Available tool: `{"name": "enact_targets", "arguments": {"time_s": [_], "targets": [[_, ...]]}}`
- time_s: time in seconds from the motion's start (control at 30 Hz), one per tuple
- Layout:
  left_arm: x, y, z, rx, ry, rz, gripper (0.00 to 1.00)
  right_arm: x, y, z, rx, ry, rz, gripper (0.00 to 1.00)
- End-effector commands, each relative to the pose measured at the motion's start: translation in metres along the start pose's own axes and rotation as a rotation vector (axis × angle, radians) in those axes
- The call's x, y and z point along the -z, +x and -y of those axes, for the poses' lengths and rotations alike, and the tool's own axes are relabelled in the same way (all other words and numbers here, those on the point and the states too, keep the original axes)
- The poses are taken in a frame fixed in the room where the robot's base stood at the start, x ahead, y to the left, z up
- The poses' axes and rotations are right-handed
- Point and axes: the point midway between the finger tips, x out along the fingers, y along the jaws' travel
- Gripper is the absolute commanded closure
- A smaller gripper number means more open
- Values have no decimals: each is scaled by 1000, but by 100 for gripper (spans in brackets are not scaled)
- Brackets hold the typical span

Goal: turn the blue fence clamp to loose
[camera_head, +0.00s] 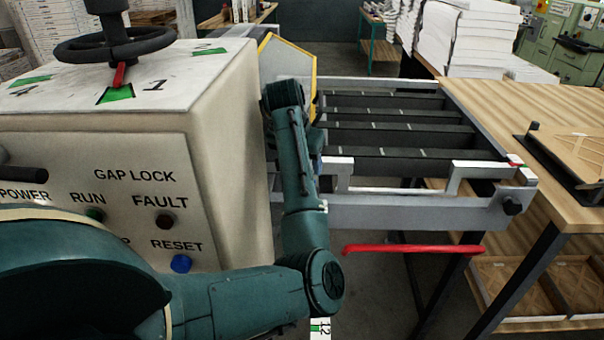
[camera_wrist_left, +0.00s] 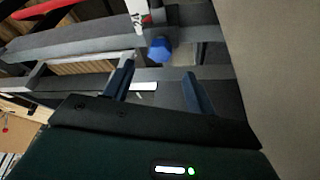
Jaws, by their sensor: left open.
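The blue fence clamp (camera_wrist_left: 160,48) shows in the left wrist view as a blue knob on a dark mount at the rail, beside a white strip with a red mark. My left gripper (camera_wrist_left: 157,80) is open, with its two dark blue fingers spread and nothing between them. The knob appears beyond the fingertips, roughly centred between them and apart from both. In the head view my left arm reaches over the near left end of the roller frame and hides the gripper and most of the clamp area. My right gripper is not in view.
The machine cabinet (camera_head: 225,130), with a handwheel (camera_head: 115,45) and labelled buttons, stands close left of my arm. A red bar (camera_head: 412,249) runs below. A wooden table (camera_head: 520,120) is right.

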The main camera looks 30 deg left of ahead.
Motion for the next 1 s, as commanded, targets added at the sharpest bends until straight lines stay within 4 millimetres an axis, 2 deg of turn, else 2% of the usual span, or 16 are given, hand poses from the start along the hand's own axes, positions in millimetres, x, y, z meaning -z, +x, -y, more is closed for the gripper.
{"name": "enact_targets", "arguments": {"time_s": [0.2, 0.4, 0.77, 1.0], "targets": [[-1, 36, -1, -3, 0, 5, 44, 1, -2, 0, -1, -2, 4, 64], [-1, 58, 0, -1, -1, 3, 44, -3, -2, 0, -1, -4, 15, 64], [-1, 64, 0, 0, -1, 1, 45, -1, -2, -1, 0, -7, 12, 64], [0, 63, 0, 0, -1, 1, 65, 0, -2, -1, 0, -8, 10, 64]]}}
